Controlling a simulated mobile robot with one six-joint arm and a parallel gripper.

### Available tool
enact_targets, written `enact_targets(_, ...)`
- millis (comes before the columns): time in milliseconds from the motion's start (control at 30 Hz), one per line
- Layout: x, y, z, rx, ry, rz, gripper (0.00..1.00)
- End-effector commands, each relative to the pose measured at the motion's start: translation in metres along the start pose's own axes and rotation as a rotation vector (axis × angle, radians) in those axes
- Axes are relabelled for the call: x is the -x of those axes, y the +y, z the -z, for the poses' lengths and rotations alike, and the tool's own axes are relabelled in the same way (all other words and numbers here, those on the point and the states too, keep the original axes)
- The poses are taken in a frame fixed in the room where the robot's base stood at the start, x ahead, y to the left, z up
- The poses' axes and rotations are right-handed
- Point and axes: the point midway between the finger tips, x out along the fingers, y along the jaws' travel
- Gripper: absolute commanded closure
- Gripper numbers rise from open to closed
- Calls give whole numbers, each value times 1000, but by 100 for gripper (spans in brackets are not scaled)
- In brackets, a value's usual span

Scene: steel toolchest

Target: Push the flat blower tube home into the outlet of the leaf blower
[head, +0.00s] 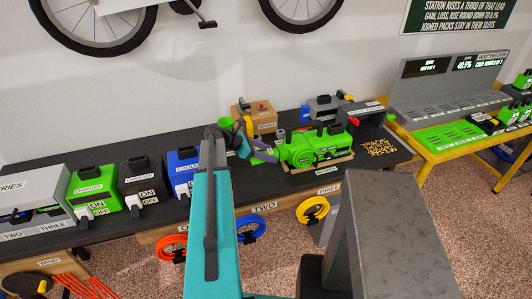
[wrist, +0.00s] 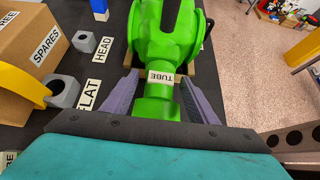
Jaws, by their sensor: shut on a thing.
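The green leaf blower (head: 318,147) lies on the dark bench in the head view, its outlet end toward my gripper. It also fills the top middle of the wrist view (wrist: 168,38). My gripper (head: 262,151) is at the outlet end. In the wrist view its purple fingers (wrist: 158,92) stand either side of a green tube (wrist: 157,111), and it is shut on it. The tube lines up with the blower. A white label reading TUBE (wrist: 160,77) shows where they meet. I cannot tell how deep the tube sits. Its near end is hidden by my gripper.
Left in the wrist view are a SPARES box (wrist: 28,50), grey blocks (wrist: 84,42) and labels reading HEAD and FLAT. In the head view several chargers (head: 92,188) stand left on the bench, and a brown box (head: 262,116) stands behind. Small orange pieces (head: 378,147) lie right of the blower.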

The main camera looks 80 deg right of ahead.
Motion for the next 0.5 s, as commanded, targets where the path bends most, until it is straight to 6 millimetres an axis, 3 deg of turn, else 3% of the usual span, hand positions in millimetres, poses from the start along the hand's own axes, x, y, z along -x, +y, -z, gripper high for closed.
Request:
enact_targets(400, -5, 0, -4, 0, -1, 0, 74)
enact_targets(433, -5, 0, -4, 0, -1, 0, 42)
enact_targets(500, -5, 0, -3, 0, -1, 0, 30)
